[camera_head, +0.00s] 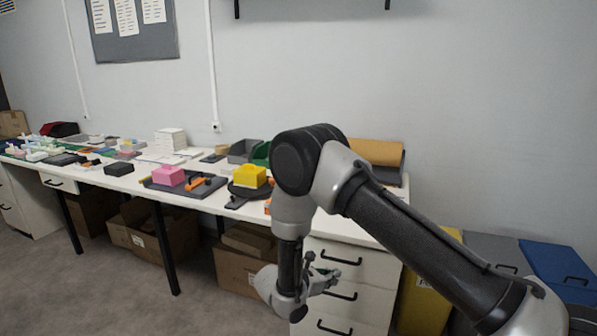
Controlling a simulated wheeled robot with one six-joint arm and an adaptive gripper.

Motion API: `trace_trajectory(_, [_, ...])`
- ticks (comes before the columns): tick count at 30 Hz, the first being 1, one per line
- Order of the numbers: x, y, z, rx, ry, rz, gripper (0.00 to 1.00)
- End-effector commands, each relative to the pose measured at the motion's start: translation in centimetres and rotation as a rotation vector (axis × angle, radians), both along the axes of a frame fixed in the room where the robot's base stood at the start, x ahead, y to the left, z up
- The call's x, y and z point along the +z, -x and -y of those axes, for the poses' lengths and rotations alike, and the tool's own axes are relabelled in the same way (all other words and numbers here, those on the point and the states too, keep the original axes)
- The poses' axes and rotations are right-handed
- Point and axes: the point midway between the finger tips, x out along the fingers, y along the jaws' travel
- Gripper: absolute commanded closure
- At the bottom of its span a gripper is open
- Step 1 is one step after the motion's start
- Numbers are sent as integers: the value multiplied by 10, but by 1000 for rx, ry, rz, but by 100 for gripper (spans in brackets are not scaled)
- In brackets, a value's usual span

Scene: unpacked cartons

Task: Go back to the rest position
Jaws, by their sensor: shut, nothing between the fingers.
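My gripper (328,280) hangs at the end of my bent arm in the head camera view, in front of the white drawer unit and below the table top. Its fingers are small in the picture and look shut, with nothing between them. My arm comes in from the lower right, rises to an elbow above the table's front edge and drops down to the wrist. The arm hides part of the table top behind it.
A long white table (128,183) runs along the wall, holding a pink block (168,176), a yellow block (249,176) and many small items. Cardboard cartons (240,272) stand beneath. Drawers (361,265) and yellow and blue bins (560,272) stand right. The left floor is clear.

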Motion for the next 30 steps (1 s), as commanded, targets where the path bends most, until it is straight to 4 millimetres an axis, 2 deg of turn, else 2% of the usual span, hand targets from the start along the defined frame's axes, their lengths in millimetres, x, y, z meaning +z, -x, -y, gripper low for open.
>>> trace_trajectory(1, [22,6,18,-96,-35,13,100])
trace_trajectory(5, [75,32,66,-364,-141,50,100])
trace_trajectory(8, [119,58,102,-583,-245,89,100])
trace_trajectory(12, [178,104,145,-892,-423,154,100])
trace_trajectory(15, [212,139,167,-1091,-562,201,100])
trace_trajectory(18, [242,172,183,-1270,-707,251,100])
trace_trajectory(24, [291,233,204,-1561,-1015,358,100])
trace_trajectory(30, [332,280,220,-1727,-1329,493,100])
